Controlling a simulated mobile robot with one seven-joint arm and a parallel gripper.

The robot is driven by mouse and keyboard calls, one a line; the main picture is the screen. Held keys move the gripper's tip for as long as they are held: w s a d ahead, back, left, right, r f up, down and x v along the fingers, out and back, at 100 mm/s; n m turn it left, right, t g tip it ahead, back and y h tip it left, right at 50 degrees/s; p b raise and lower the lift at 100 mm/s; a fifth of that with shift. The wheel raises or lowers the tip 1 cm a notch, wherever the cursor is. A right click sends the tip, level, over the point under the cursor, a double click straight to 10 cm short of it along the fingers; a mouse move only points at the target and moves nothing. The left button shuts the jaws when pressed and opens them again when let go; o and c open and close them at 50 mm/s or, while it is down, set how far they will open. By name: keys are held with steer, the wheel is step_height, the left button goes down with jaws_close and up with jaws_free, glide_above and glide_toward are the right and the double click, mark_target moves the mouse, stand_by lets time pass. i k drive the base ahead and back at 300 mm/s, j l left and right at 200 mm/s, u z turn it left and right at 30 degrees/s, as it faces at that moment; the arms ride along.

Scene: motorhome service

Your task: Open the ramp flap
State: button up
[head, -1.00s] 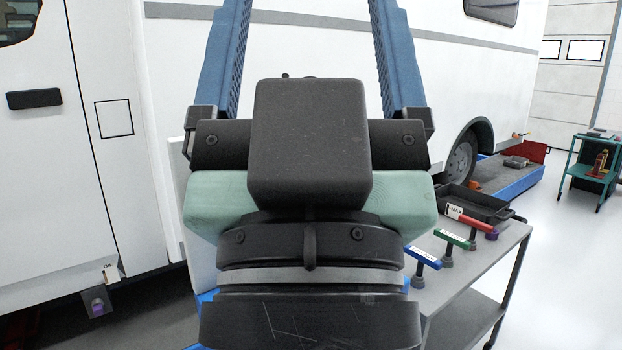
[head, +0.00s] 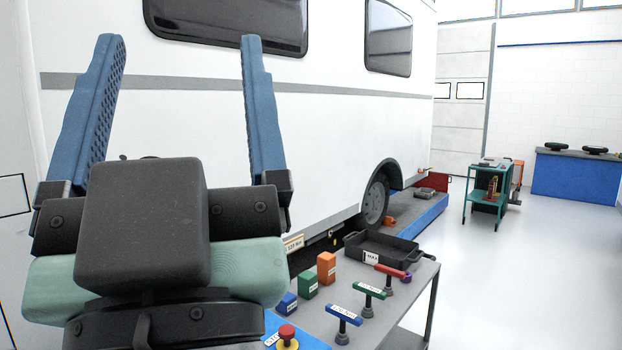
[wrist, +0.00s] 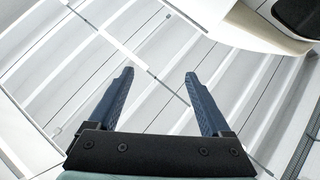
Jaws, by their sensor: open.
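My gripper (head: 182,45) is open and empty, its two blue fingers pointing up and wide apart at the left of the head view. In the wrist view my gripper (wrist: 159,76) has nothing between its fingers, with pale ribbed panels beyond. A red upright plate (head: 436,182) stands at the far end of the blue lift runway (head: 424,210), behind the motorhome's wheel. It may be the ramp flap; I cannot tell for sure. It is well apart from my gripper, farther back and to the right.
The white motorhome (head: 300,110) fills the left and middle. A grey cart (head: 400,308) in front holds a black tray (head: 378,250), coloured T-handles and blocks. A teal trolley (head: 484,198) and a blue bench (head: 577,178) stand farther back. The floor at right is clear.

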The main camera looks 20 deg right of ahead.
mark_target(437, 181)
steer(key=i+l+z, duration=0.45)
steer(key=l, duration=0.15)
steer(key=i+l+z, duration=0.8)
steer(key=z, duration=0.15)
steer(key=i+z, duration=0.4)
steer(key=i, duration=2.25)
steer(key=i+u, duration=0.1)
steer(key=i, duration=0.95)
steer(key=i+l, duration=0.2)
steer(key=i, duration=0.8)
steer(key=i+j+u, duration=0.15)
steer(key=i, duration=1.4)
steer(key=i+z, duration=0.25)
steer(key=i, duration=2.8)
